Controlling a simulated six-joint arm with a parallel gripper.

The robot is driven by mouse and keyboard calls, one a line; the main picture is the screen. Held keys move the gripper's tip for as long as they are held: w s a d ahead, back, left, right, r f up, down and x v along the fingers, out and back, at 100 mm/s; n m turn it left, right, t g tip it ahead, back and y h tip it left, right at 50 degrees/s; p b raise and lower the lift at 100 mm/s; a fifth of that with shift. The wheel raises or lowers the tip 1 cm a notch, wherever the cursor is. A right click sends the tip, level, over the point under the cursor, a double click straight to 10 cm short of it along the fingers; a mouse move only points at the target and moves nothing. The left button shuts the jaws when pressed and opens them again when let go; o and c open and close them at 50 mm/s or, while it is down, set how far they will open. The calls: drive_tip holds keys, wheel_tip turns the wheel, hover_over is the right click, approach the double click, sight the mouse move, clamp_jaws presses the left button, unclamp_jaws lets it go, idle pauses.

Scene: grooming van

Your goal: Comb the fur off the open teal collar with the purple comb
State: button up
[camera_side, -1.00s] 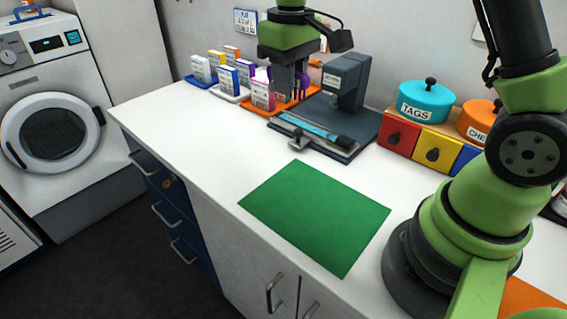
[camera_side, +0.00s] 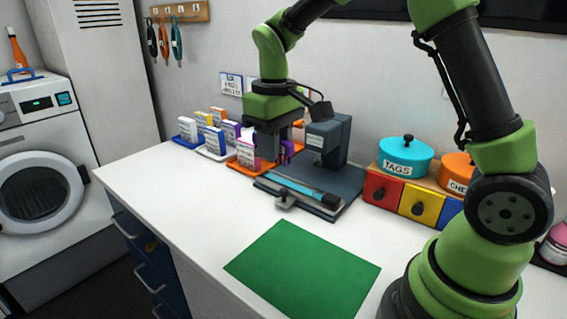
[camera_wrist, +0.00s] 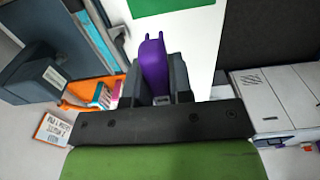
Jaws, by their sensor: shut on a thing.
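In the wrist view my gripper (camera_wrist: 157,78) is shut on the purple comb (camera_wrist: 154,58), which stands between the two dark fingers. Purple prongs (camera_side: 287,152) show beside the gripper in the side view; I cannot tell if they belong to the held comb. The open teal collar (camera_side: 300,188) lies flat along the dark base, and its strip shows in the wrist view (camera_wrist: 95,38). Dark matter covers its right end; whether it is fur is unclear. The comb is apart from the collar.
The dark stand (camera_side: 328,142) rises right behind the collar. Small boxes on coloured trays (camera_side: 238,168) stand left of it. Drawers with a teal TAGS pot (camera_side: 405,156) are right. A green mat (camera_side: 303,270) lies in front, with clear white counter around it.

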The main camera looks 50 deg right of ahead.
drive_tip(key=w+d+f, duration=0.5)
drive_tip(key=w+d, duration=0.3)
drive_tip(key=m, duration=0.2)
hover_over(286, 183)
drive_tip(key=f, duration=0.5)
drive_tip(key=shift+a+f, duration=0.25)
drive_tip(key=shift+f, duration=0.15)
drive_tip(key=shift+d+f, duration=0.35)
drive_tip(key=shift+f, duration=2.5)
drive_tip(key=shift+f, duration=0.4)
drive_tip(key=shift+s, duration=0.15)
drive_tip(key=shift+s+r, duration=0.1)
drive_tip(key=shift+s, duration=2.05)
drive_tip(key=shift+w+f, duration=0.2)
drive_tip(key=shift+w, duration=2.05)
